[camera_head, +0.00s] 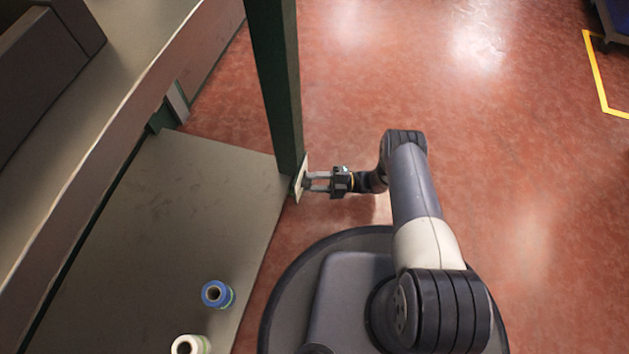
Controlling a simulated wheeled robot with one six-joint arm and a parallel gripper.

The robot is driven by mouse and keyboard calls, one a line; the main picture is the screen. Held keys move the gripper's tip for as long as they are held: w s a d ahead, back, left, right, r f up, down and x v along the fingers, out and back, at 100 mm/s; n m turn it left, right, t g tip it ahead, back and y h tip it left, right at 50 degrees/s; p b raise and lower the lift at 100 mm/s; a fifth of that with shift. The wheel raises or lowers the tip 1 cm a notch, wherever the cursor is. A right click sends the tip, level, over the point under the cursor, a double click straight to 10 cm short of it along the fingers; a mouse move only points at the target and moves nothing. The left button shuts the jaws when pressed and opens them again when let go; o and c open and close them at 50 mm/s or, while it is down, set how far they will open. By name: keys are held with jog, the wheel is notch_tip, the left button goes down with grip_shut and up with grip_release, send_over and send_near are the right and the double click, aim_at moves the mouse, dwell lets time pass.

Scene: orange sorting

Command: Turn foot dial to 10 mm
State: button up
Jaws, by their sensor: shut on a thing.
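A pale upright plate (299,187) is fixed low on the green post (277,85), at the corner of the grey lower shelf. My gripper (308,182) reaches in from the right, level with the plate, its two fingers pointing left. The fingertips meet a small part at the plate's face, which I take to be the foot dial, and the jaws are shut on it. The dial is mostly hidden by the fingers and too small to make out. Its scale and setting cannot be read in this view.
The grey lower shelf (150,235) holds a blue roll (213,292) and a white roll (188,345) near its front edge. A bench top (140,40) with a dark box (48,45) overhangs at the left. Open red floor (520,200) lies to the right, with yellow tape (597,75) beyond.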

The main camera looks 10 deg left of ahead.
dwell(0.4)
jog(key=o, duration=1)
jog(key=shift+d, duration=0.1)
